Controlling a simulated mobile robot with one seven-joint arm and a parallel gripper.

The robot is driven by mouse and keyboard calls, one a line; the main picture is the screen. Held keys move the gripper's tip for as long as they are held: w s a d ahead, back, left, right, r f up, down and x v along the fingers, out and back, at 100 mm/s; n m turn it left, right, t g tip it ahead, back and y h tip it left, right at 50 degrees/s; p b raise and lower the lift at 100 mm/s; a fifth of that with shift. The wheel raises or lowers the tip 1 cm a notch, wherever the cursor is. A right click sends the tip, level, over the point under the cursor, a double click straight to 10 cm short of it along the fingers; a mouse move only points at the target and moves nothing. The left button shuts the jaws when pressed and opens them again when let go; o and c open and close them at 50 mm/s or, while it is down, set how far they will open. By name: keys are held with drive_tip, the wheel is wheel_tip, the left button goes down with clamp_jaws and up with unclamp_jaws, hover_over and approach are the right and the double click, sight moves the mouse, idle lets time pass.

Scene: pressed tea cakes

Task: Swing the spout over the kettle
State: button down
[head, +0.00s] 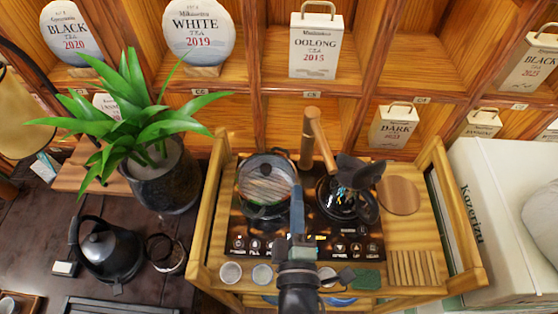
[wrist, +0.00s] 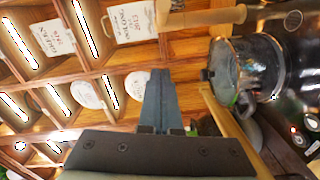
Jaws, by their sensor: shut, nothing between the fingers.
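The wooden spout (head: 321,143) stands at the back of the tea stand. Its arm points forward and slightly right, its end near the back left of a dark kettle (head: 337,205) on the right hob. Dark raised parts partly cover that kettle. A glass-topped pot (head: 266,180) sits on the left hob. My gripper (head: 297,190) is shut and empty, in front of the spout and apart from it, at the pot's right edge in the head view. In the wrist view the closed fingers (wrist: 157,75) lie below the light wooden spout (wrist: 200,17) and left of the pot (wrist: 250,65).
The wooden stand (head: 205,215) has raised side rails. Its front holds small cups (head: 230,272), a green pad (head: 366,279) and a slatted rack (head: 414,267). A round wooden board (head: 399,195) lies right. Left are a potted plant (head: 165,180) and another black kettle (head: 108,250).

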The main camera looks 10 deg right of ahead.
sight(320, 145)
drive_tip(key=w+d+f+p, duration=0.1)
drive_tip(key=w+d+p, duration=0.5)
drive_tip(key=w, duration=0.3)
drive_tip(key=shift+w+d+p, duration=0.25)
drive_tip(key=shift+w+p, duration=0.05)
drive_tip(key=shift+p, duration=0.25)
drive_tip(key=shift+f, duration=0.1)
